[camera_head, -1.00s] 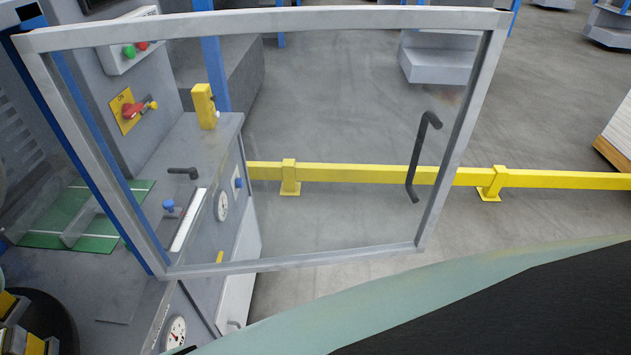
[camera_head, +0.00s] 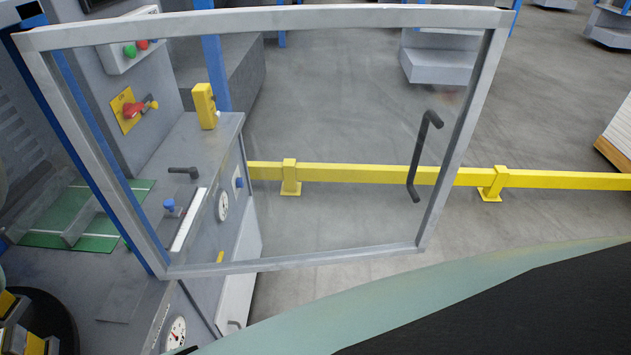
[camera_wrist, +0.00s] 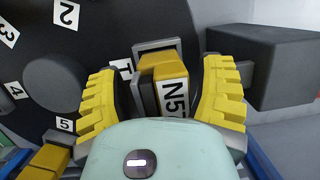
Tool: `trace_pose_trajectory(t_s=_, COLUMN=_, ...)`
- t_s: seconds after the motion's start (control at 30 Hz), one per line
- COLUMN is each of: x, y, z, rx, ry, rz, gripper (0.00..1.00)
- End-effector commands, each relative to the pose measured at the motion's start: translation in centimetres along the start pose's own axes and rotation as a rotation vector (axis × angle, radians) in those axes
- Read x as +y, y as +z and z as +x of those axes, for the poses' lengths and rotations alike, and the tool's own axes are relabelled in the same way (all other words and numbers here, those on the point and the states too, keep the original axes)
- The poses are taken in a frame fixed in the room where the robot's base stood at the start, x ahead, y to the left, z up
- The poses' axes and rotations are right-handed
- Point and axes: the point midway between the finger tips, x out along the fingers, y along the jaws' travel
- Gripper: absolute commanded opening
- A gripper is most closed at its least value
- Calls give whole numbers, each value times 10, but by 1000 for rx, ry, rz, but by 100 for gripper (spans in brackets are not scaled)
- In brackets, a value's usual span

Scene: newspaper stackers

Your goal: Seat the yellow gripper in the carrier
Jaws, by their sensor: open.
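In the wrist view a yellow gripper piece (camera_wrist: 170,69) with grey sides and a label beginning "N5" sits between the two ribbed yellow fingers of my gripper (camera_wrist: 162,66). My fingers are open, one on each side of it; I cannot tell whether they touch it. Behind it is the black round carrier (camera_wrist: 110,25) with white number labels around its rim. The piece is at a rim position whose label is partly hidden. I cannot tell how deep it sits. In the head view the carrier (camera_head: 62,318) is partly visible at the lower left corner.
A second yellow piece (camera_wrist: 45,160) is at the carrier's lower rim by label 5. A dark grey block (camera_wrist: 280,65) stands close right of my fingers. In the head view an open framed glass door (camera_head: 310,263) stands before the machine, and a yellow rail (camera_head: 380,173) crosses the floor.

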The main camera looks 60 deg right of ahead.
Motion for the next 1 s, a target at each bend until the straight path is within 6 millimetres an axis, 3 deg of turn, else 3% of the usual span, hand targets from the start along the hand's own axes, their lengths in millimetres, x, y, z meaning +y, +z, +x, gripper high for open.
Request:
trace_pose_trajectory(t_s=0.57, x=1, y=-1, z=-73, rx=3, ry=0, rz=2, gripper=68)
trace_pose_trajectory(t_s=1.0, x=1, y=0, z=-77, rx=0, ry=0, rz=2, gripper=68)
